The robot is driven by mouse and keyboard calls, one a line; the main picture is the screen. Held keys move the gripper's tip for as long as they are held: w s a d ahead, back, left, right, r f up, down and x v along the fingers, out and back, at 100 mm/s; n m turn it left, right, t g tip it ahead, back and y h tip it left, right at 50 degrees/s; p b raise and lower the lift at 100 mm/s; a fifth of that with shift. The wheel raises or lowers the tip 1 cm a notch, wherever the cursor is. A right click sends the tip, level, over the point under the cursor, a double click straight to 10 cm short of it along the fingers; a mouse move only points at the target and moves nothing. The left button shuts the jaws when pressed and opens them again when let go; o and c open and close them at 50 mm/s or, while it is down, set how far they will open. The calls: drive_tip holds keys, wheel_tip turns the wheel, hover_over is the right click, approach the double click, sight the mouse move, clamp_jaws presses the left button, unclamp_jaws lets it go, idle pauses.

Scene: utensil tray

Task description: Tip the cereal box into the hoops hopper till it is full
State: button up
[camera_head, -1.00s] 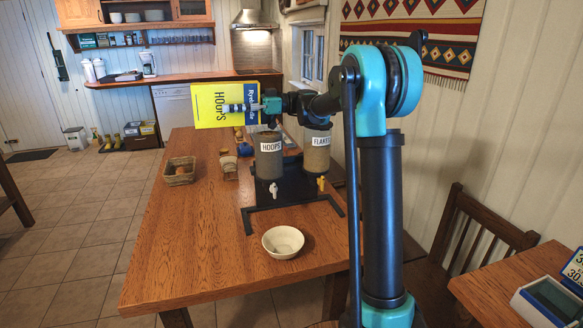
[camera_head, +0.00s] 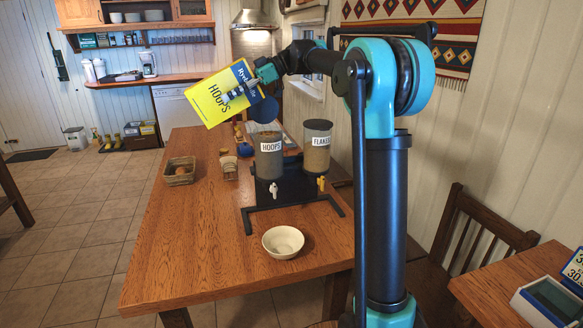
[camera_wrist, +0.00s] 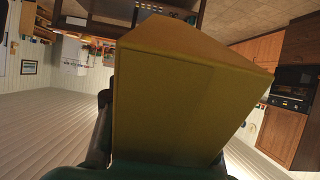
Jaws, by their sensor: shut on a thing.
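A yellow and blue cereal box (camera_head: 216,104) marked HOOPS is held tilted in the air, up and left of the hoops hopper, in the head view. My gripper (camera_head: 240,92) is shut on it. The box's yellow side (camera_wrist: 180,100) fills the middle of the wrist view. The hoops hopper (camera_head: 269,160), a clear cylinder with a HOOPS label and a white tap, stands on a black stand (camera_head: 290,190).
The flakes hopper (camera_head: 317,155) with a yellow tap stands right of it. A cream bowl (camera_head: 283,243) sits in front. A basket (camera_head: 180,171) and a jar (camera_head: 228,165) are to the left. The wooden table (camera_head: 200,245) is clear at front left.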

sight(229, 82)
drive_tip(key=shift+r+h, duration=0.6)
drive_tip(key=shift+h, duration=0.2)
drive_tip(key=shift+a+r+t+h, duration=0.1)
drive_tip(key=shift+r+t+h, duration=0.2)
drive_tip(key=shift+h, duration=0.9)
drive_tip(key=h, duration=0.3)
drive_tip(key=r+t+h, duration=0.1)
drive_tip(key=h, duration=0.2)
drive_tip(key=shift+r+t+h, duration=0.15)
drive_tip(key=shift+t+h, duration=0.25)
drive_tip(key=shift+h, duration=1)
